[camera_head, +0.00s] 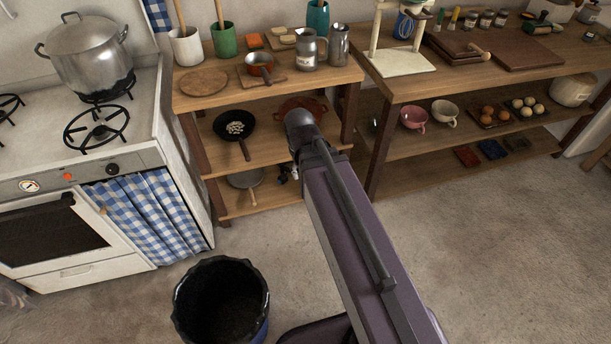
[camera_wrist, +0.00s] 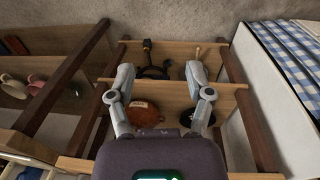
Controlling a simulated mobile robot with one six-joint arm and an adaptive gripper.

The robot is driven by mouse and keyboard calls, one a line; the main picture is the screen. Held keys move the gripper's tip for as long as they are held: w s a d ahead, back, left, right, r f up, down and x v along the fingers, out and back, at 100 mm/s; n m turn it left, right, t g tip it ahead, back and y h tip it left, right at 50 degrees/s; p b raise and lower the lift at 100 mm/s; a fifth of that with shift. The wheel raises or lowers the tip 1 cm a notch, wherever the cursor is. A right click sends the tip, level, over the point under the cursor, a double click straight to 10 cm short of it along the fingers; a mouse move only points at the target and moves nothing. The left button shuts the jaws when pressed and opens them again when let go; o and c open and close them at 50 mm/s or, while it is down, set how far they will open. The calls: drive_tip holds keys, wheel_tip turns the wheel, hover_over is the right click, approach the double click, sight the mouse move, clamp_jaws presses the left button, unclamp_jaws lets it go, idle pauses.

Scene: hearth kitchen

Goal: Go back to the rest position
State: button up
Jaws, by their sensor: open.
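My gripper (camera_wrist: 158,78) is open in the wrist view, its two grey fingers spread wide with nothing between them. It faces the small wooden shelf unit (camera_head: 215,97) beside the stove. Past the fingers lie a red-orange pan (camera_wrist: 143,113) on the middle shelf and a dark object (camera_wrist: 153,70) on the lowest shelf. In the head view my arm (camera_head: 355,240) reaches up the middle of the picture toward this unit. Its far end covers part of the shelves, and the fingers cannot be made out clearly there.
The white stove (camera_head: 120,285) with a steel pot (camera_head: 88,55) stands left. A black bucket (camera_head: 222,300) is on the floor. A black skillet (camera_head: 235,130) lies on the middle shelf. A longer wooden table (camera_head: 430,85) with cups stands right. The floor at right is clear.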

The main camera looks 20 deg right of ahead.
drive_tip(key=shift+s+a+y, duration=0.2)
drive_tip(key=shift+s+y, duration=0.3)
drive_tip(key=shift+s, duration=0.45)
wheel_tip(320, 180, up, 10)
drive_tip(key=p, duration=1)
drive_tip(key=shift+f, duration=0.1)
